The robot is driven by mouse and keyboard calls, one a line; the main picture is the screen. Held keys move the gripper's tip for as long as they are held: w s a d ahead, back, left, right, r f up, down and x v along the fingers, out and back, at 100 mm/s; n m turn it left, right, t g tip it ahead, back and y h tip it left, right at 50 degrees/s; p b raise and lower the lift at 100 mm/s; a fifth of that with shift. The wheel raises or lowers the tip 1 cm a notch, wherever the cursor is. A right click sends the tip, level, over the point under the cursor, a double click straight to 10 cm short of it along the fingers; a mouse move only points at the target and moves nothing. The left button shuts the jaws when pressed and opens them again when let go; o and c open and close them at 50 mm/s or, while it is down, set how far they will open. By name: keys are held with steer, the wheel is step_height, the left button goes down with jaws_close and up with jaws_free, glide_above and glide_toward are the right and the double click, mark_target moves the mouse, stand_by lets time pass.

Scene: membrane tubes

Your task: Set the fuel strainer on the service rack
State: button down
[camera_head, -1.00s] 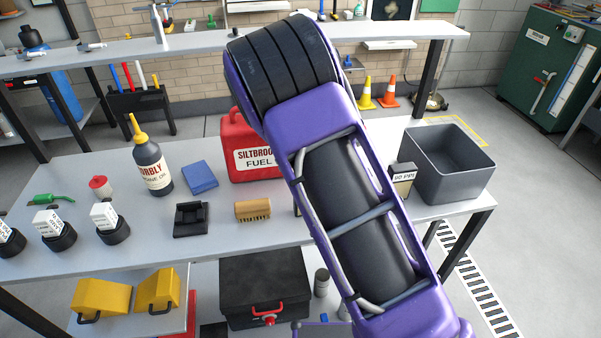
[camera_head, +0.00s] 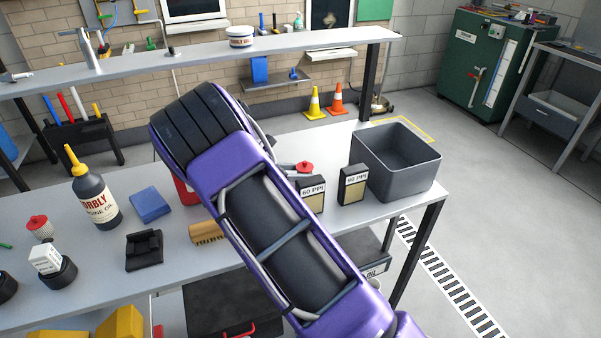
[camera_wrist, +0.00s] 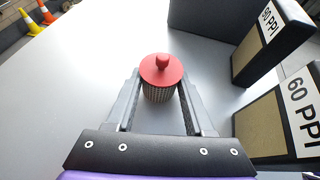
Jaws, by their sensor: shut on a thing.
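The fuel strainer, a mesh cylinder with a red knobbed cap (camera_wrist: 162,70), is between the two fingers of my gripper (camera_wrist: 160,97). My gripper is shut on it. In the head view its red cap (camera_head: 304,168) shows just past my purple arm, with part of a grey finger beside it. I cannot tell whether its base touches the bench. I cannot tell which thing is the service rack; a raised grey shelf (camera_head: 330,44) runs along the back.
Black foam blocks marked 60 PPI (camera_head: 310,196) and 90 PPI (camera_head: 352,185) stand close right of my gripper. A grey bin (camera_head: 408,185) is at the bench's right end. An oil bottle (camera_head: 97,200), blue cloth (camera_head: 150,204) and brush (camera_head: 207,232) are left. My arm hides the middle.

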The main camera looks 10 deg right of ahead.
steer(key=c, duration=0.6)
jaws_free()
steer(key=shift+o, duration=0.2)
steer(key=shift+r, duration=0.1)
steer(key=p+v, duration=0.1)
steer(key=v, duration=1.1)
